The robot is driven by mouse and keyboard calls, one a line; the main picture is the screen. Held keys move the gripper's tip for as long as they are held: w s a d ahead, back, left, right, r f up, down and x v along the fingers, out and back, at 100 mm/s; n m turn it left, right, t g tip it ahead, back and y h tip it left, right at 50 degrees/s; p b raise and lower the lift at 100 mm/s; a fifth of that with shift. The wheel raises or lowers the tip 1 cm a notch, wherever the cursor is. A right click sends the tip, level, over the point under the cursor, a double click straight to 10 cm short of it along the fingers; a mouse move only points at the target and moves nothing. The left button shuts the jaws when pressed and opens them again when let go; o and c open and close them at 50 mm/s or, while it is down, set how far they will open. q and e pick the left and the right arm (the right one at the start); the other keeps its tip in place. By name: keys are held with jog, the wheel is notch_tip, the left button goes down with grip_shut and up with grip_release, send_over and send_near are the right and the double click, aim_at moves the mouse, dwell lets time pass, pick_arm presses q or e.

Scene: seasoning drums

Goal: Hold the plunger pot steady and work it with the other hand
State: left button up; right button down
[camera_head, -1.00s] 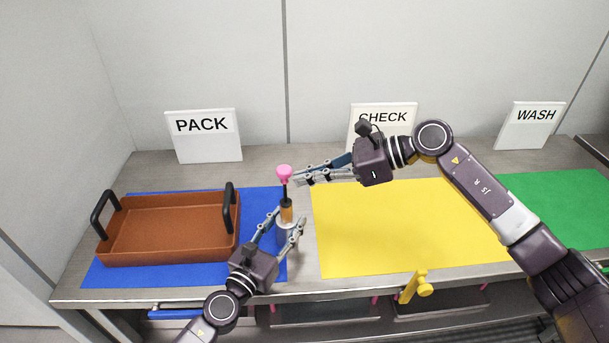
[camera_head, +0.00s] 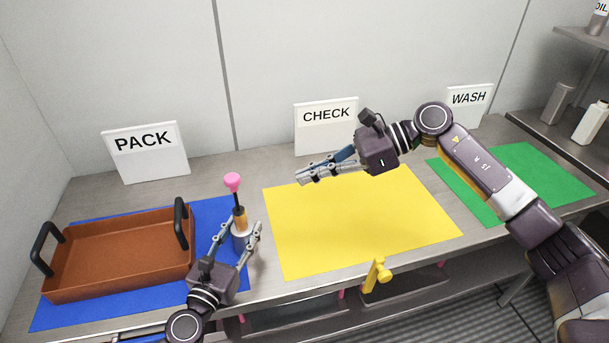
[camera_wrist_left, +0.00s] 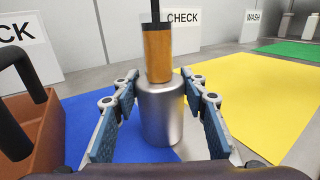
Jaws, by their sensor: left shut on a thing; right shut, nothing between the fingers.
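The plunger pot (camera_head: 240,240) is a silver cylinder with an orange-brown neck, a black rod and a pink knob (camera_head: 232,181) on top. It stands upright near the right edge of the blue mat. In the left wrist view, the silver body (camera_wrist_left: 160,115) is between the two fingers and the knob is out of frame. My left gripper (camera_head: 241,228) is shut on the silver body. My right gripper (camera_head: 302,177) is shut and empty, above the back of the yellow mat, to the right of the knob and apart from it.
A brown tray (camera_head: 120,255) with black handles stands on the blue mat (camera_head: 215,211), left of the pot. The yellow mat (camera_head: 350,235) is clear below my right arm. A yellow handle (camera_head: 375,275) is at the table's front edge. PACK, CHECK and WASH signs stand behind.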

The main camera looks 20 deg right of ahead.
pick_arm(q)
jog(key=o, duration=1.5)
